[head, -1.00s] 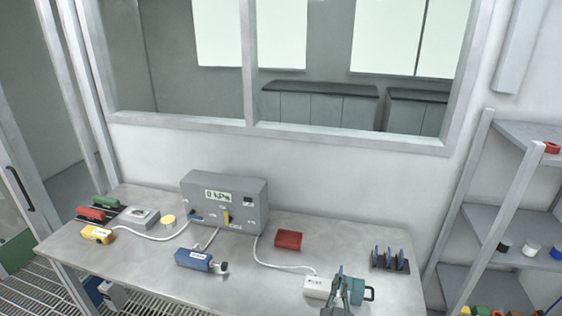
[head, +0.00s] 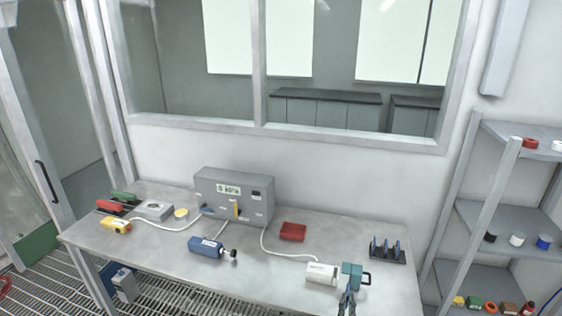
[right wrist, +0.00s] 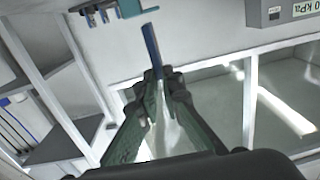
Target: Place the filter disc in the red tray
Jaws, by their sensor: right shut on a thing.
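The red tray (head: 292,231) lies on the bench right of the grey meter box and appears empty. My right gripper (head: 347,300) shows at the bottom edge of the head view, in front of the teal device. In the right wrist view my right gripper (right wrist: 160,78) is shut on a thin blue filter disc (right wrist: 152,45), seen edge-on and sticking out past the fingertips. In the head view I cannot clearly make out the held disc. A dark rack (head: 388,257) with several blue discs stands right of the tray. My left gripper is not in view.
The meter box (head: 234,194) stands at the bench's back. A white box (head: 321,274) and a teal device (head: 352,276) sit near the front right edge. A blue tool (head: 206,247) and cables lie left of the tray. A shelf (head: 515,205) stands at right.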

